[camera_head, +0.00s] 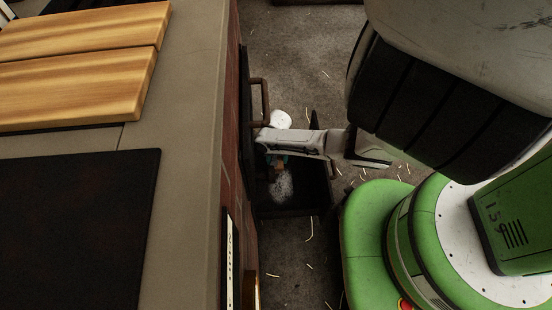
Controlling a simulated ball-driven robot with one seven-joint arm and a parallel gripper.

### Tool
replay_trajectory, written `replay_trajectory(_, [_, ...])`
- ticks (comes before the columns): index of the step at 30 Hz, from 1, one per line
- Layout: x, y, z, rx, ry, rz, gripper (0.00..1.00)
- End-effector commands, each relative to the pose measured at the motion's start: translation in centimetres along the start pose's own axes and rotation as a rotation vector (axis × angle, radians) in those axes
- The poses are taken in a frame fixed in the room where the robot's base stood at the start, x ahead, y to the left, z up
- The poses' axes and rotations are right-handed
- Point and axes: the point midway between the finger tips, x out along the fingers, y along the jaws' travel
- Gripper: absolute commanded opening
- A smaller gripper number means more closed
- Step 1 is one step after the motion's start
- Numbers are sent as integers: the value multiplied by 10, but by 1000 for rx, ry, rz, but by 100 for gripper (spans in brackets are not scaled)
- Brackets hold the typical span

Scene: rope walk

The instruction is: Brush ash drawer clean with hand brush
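The ash drawer (296,211) is a dark open box low at the side of the brick-faced block, right of the worktop. A pale grey-white patch of ash (281,187) lies on its floor. My gripper (278,161) reaches in over the drawer from the right, under a light grey arm link. A small brown piece with teal beside it (280,167) shows just below the gripper, above the ash. It may be the hand brush, but the link covers most of it. The fingertips are too small and too hidden to tell whether they are closed on it.
A round white object (281,119) is just beyond the arm link. The grey worktop (185,170) carries wooden boards (80,75) and a black plate (80,225). Straw bits litter the floor.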

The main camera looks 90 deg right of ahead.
Motion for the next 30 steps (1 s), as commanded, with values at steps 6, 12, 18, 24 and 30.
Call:
replay_trajectory(6, [23,1,-1,-2,1,1,31])
replay_trajectory(12, [40,1,-1,0,2,0,31])
replay_trajectory(18, [50,0,-1,-1,1,0,31])
replay_trajectory(24, [50,1,0,0,1,0,31])
replay_trajectory(30, [49,0,0,0,1,0,31])
